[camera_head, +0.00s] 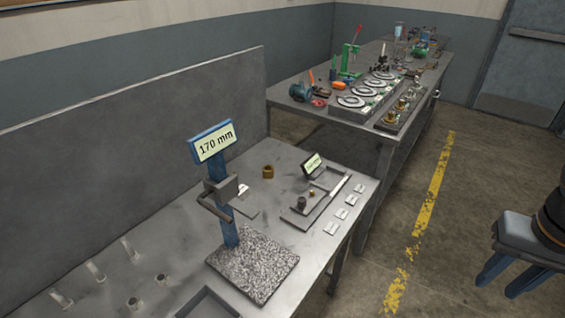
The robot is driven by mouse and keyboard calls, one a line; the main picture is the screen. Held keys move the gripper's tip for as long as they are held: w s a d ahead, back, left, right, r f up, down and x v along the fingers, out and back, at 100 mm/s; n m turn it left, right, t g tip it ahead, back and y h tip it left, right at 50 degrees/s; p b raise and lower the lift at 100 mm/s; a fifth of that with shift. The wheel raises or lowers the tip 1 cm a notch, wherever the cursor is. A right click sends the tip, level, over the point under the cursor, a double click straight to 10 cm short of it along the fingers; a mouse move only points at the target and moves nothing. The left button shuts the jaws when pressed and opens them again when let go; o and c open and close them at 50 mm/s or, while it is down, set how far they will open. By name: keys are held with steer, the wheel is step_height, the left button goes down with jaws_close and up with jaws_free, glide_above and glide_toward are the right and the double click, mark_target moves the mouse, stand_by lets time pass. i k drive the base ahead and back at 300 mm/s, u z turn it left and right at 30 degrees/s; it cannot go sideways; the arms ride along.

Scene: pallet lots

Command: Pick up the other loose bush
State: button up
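A brass bush (268,171) stands loose on the grey bench, behind and right of the blue height stand. A small dark bush-like piece (302,203) and a smaller brass piece (311,193) sit in a shallow tray (299,219) to its right. Which of these is the other loose bush, I cannot tell. My gripper (499,285) is at the right edge, over the floor and far from the bench. Its two blue fingers are apart, with nothing seen between them.
A blue stand (228,205) marked "170 mm" rises from a speckled plate (254,266). Several pale tags (338,214) lie along the bench's right edge. A second bench (383,123) behind holds discs, tools and fittings. The floor by the yellow line (428,208) is clear.

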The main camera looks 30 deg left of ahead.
mark_target(267, 171)
steer(key=u, duration=0.35)
steer(key=i, duration=0.7)
steer(key=u, duration=0.9)
steer(key=i, duration=0.4)
steer(key=u, duration=0.35)
